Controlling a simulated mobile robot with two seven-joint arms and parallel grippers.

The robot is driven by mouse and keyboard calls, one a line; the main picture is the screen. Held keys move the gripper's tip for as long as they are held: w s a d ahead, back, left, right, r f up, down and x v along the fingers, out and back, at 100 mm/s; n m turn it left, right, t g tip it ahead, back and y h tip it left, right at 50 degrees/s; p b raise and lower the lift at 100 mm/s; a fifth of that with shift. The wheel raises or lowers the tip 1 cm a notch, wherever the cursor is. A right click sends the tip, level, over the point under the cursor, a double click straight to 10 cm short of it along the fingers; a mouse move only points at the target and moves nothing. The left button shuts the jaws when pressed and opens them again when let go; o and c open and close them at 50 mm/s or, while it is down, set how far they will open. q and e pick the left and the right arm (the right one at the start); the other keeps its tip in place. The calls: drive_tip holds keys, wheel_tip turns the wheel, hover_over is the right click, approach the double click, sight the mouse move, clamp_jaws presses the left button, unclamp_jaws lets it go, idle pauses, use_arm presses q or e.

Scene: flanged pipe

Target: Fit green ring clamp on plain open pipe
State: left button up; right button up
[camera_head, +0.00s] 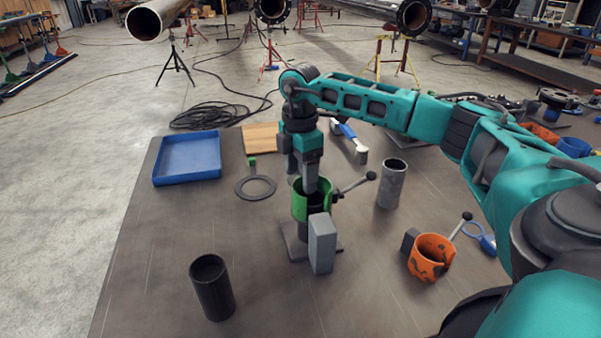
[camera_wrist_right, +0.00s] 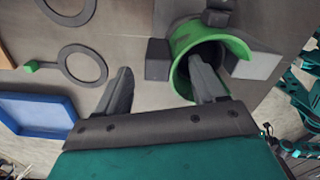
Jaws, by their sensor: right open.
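The green ring clamp (camera_head: 299,205) sits above a grey base plate in the middle of the table, its lever pointing right with a black knob. It also shows in the right wrist view (camera_wrist_right: 184,42). My right gripper (camera_head: 311,188) is open, pointing down at the clamp. In the right wrist view, one finger of the gripper (camera_wrist_right: 160,72) reaches into the ring's opening and the other is outside, left of the ring. A black open pipe (camera_head: 213,290) stands upright at the front left. A grey open pipe (camera_head: 392,184) stands upright right of the clamp. My left gripper is out of view.
An orange ring clamp (camera_head: 431,258) lies at the right. A blue tray (camera_head: 188,158), a flat dark ring (camera_head: 256,188) and a wooden board (camera_head: 260,138) lie behind. The table between black pipe and clamp is clear.

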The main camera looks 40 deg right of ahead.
wheel_tip(320, 180, up, 22)
drive_tip(key=p, duration=0.1)
drive_tip(key=shift+f, duration=0.25)
idle(0.3)
idle(1.1)
